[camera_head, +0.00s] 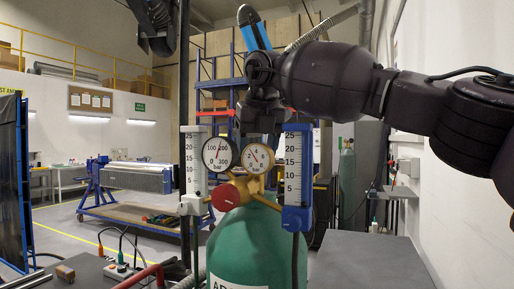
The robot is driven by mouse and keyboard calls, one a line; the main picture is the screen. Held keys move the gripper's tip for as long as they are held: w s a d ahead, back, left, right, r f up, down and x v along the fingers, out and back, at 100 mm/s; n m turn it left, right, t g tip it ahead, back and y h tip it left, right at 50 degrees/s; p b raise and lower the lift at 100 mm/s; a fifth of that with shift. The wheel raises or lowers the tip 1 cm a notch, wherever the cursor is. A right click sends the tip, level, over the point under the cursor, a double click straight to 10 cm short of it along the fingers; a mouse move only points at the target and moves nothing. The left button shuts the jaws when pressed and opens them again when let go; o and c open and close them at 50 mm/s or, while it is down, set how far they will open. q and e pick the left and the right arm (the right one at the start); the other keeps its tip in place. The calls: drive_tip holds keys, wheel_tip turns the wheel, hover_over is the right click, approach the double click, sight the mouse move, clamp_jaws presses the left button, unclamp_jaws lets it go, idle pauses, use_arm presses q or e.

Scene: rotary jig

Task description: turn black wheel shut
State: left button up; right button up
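A green gas cylinder (250,248) stands upright at the front centre. On top of it is a brass regulator (246,188) with a red knob (225,197) and two round gauges (221,154), (257,157). White scaled tubes stand at both sides, the right one in a blue frame (296,218). My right arm comes in from the right, and its dark gripper (262,118) points down just above and behind the gauges. I cannot make out the black wheel apart from the dark gripper; it may be hidden there. Whether the fingers are closed on anything cannot be seen. My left gripper is not in view.
A grey table top (368,262) lies at the right front and looks clear. A dark bench at the lower left carries a switch box (120,270) with cables and a small brown block (65,273). A blue cart (140,205) stands farther back. A white wall is close on the right.

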idle(0.4)
drive_tip(key=o, duration=0.9)
drive_tip(key=shift+o, duration=0.2)
drive_tip(key=v, duration=1.1)
drive_tip(key=shift+f, duration=0.1)
